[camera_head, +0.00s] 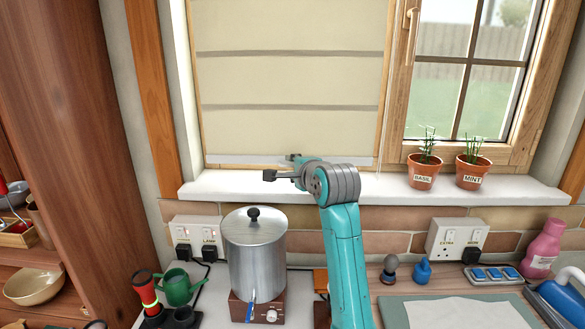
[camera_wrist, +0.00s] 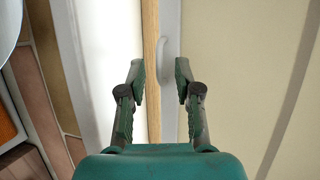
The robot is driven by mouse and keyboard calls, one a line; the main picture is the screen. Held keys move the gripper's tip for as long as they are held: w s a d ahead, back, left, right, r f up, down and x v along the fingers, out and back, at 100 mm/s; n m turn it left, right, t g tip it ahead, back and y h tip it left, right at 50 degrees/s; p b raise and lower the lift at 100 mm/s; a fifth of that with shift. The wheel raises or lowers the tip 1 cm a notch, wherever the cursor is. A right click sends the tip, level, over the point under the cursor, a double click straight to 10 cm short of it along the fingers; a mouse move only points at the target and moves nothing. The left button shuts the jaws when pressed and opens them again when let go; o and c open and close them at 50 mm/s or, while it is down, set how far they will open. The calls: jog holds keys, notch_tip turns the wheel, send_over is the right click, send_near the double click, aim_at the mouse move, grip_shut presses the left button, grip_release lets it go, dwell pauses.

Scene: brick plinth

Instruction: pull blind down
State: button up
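The blind (camera_head: 290,78) is a cream fabric panel with grey horizontal bands in the head view. It covers the left window almost to the sill. Its pale bottom bar (camera_head: 228,160) sits just above the lower wooden frame. In the wrist view the blind (camera_wrist: 250,60) fills the right side, and a small pale curved tab (camera_wrist: 163,70) shows on its bottom bar. My gripper (camera_wrist: 160,72) is open, its two dark fingers apart on either side of the tab and the wooden frame strip. In the head view my gripper (camera_head: 283,170) is at the bottom edge of the blind, partly hidden by my wrist.
A metal pot (camera_head: 255,255) stands below my gripper, left of my arm. A tall wooden cabinet (camera_head: 75,130) stands left.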

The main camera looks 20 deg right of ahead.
jog(key=v, duration=0.7)
jog(key=shift+s, duration=0.2)
